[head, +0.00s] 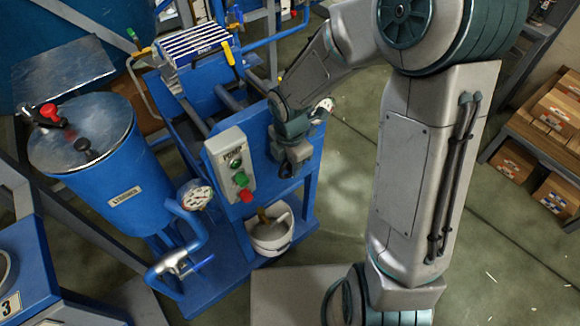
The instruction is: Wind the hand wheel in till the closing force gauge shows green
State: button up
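My gripper (290,167) points down at the front of the blue pump frame (302,205), just right of the grey control box. Its fingers are small and dark here, and I cannot tell whether they are open or shut. No hand wheel can be made out; the gripper and wrist cover that part of the frame. A round white-faced gauge (322,108) shows partly behind my wrist, and its reading is too small to tell. Another round gauge (195,195) sits on the blue pipe by the strainer; I cannot tell which one is the closing force gauge.
The grey control box (230,165) has green and red buttons. A blue strainer tank (115,190) with a metal lid stands left. A white bucket (270,232) sits low in the frame. Shelves with cardboard boxes (555,110) stand right. The floor between is clear.

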jog(key=shift+f, duration=0.5)
grip_shut()
jog(key=shift+r+p, duration=0.15)
jog(key=shift+p, duration=0.25)
jog(key=shift+r+y+p, duration=0.15)
jog(key=shift+y+p, duration=0.15)
jog(key=shift+p, duration=0.85)
jog(key=g+y+p, duration=0.1)
jog(key=p, duration=0.2)
jog(key=shift+d, duration=0.15)
jog(key=shift+y+p, duration=0.3)
jog(key=shift+p, duration=0.25)
jog(key=shift+f+g, duration=0.25)
jog(key=shift+g, duration=0.05)
